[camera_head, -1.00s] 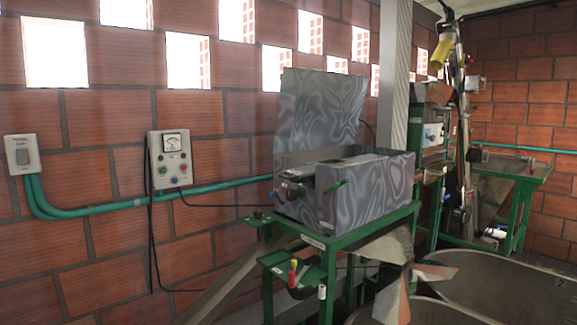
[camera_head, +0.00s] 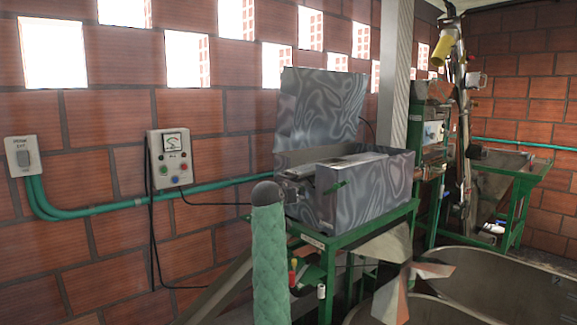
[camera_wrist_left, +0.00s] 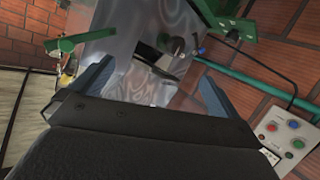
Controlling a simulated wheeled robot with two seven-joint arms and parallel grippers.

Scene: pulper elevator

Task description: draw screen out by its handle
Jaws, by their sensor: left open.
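A grey swirl-patterned machine box (camera_head: 367,193) with a raised back plate stands on a green frame. I see nothing clearly held. In the head view a green-sleeved arm link of mine stands before the machine; the gripper itself is hidden. I cannot single out the screen.
A control box (camera_head: 170,160) with buttons hangs on the brick wall, left of the machine; it also shows at the wrist view's lower right (camera_wrist_left: 283,136). A green pipe (camera_head: 110,207) runs along the wall. Large curved tanks (camera_head: 490,285) stand at the lower right.

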